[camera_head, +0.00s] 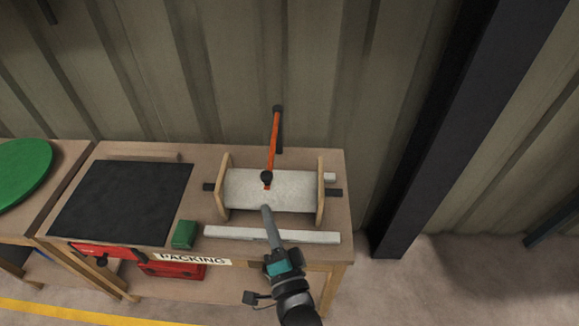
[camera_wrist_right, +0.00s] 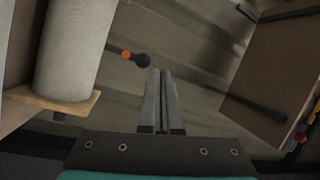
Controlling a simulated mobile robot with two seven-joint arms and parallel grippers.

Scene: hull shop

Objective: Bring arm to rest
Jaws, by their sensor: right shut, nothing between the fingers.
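My right gripper (camera_head: 266,212) is shut and empty in the head view. Its fingertips are in front of a pale roll (camera_head: 240,190) held between two wooden end plates on the bench. I cannot tell whether they touch it. In the right wrist view the two fingers (camera_wrist_right: 161,76) lie together with nothing between them, and the roll (camera_wrist_right: 72,50) is at the upper left. An orange-handled tool with a dark knob (camera_head: 272,150) stands up behind my fingertips. My left gripper is not in view.
The wooden bench (camera_head: 335,222) carries a black mat (camera_head: 120,200), a green block (camera_head: 184,235) and a pale bar (camera_head: 270,235). A red case (camera_head: 170,270) sits below. A green disc (camera_head: 20,172) lies far left. A dark post (camera_head: 450,130) stands right of the bench.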

